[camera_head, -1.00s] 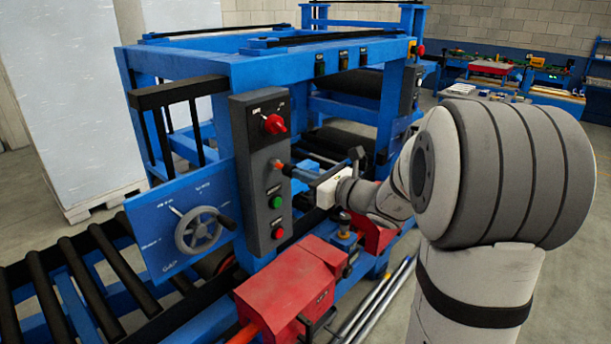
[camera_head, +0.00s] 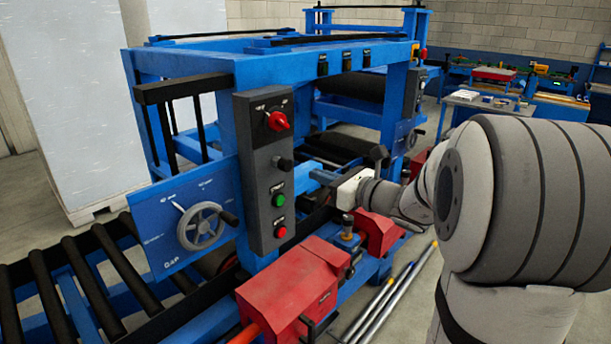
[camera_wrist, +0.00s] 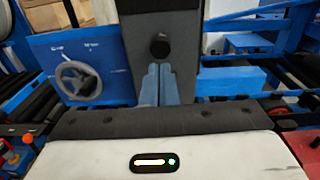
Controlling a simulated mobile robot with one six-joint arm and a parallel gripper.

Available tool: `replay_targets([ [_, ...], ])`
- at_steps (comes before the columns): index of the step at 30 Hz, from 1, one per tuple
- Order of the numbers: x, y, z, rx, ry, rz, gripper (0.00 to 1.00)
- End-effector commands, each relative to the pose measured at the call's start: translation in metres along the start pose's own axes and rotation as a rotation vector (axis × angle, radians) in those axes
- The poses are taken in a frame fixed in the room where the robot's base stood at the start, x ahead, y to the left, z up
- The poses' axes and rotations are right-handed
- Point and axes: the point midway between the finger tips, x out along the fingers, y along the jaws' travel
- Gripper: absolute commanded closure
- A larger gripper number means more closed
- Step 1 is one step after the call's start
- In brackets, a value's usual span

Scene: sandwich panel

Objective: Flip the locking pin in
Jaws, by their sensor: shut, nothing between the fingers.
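A round black knob (camera_head: 285,164) sticks out of the grey control panel between a red rotary switch and a green button. It looks like the locking pin, though I cannot be sure. The knob also shows in the wrist view (camera_wrist: 160,47), just beyond my fingertips. My gripper (camera_wrist: 158,70) is shut, its two fingers together and empty, pointing at the panel just below the knob. A gap between fingertips and knob is hard to judge. In the head view my pale wrist housing (camera_head: 352,190) is right of the panel, and the fingers are hard to make out.
The control panel (camera_head: 254,205) carries a red rotary switch (camera_head: 277,121), a green button (camera_head: 279,200) and a red button (camera_head: 281,232). A handwheel (camera_head: 200,228) stands left. Red clamp units (camera_head: 290,292) lie below my arm. A blue frame rises behind.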

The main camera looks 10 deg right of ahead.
Motion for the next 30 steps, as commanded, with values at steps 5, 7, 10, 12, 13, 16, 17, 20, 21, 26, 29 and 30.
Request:
replay_targets([
  [5,-0.042,-0.002,-0.003,-0.001,0.0,-0.006,1.0],
  [7,-0.053,-0.001,-0.003,-0.001,0.001,-0.005,1.0],
  [10,-0.065,-0.001,-0.002,0.0,0.001,-0.004,1.0],
  [12,-0.07,-0.001,-0.002,0.001,0.001,-0.001,1.0],
  [13,-0.071,0.0,-0.002,0.001,0.001,-0.001,1.0],
  [16,-0.074,0.0,-0.002,0.001,0.002,-0.001,1.0],
  [17,-0.075,0.0,-0.001,0.001,0.002,0.0,1.0],
  [20,-0.075,0.0,-0.001,0.001,0.002,0.0,1.0],
  [21,-0.074,0.0,-0.001,0.001,0.002,0.001,1.0],
  [26,-0.074,0.0,-0.001,0.001,0.002,0.001,1.0],
  [29,-0.074,0.001,-0.001,0.0,0.003,0.002,1.0],
  [30,-0.073,0.002,-0.002,-0.005,0.007,0.007,1.0],
])
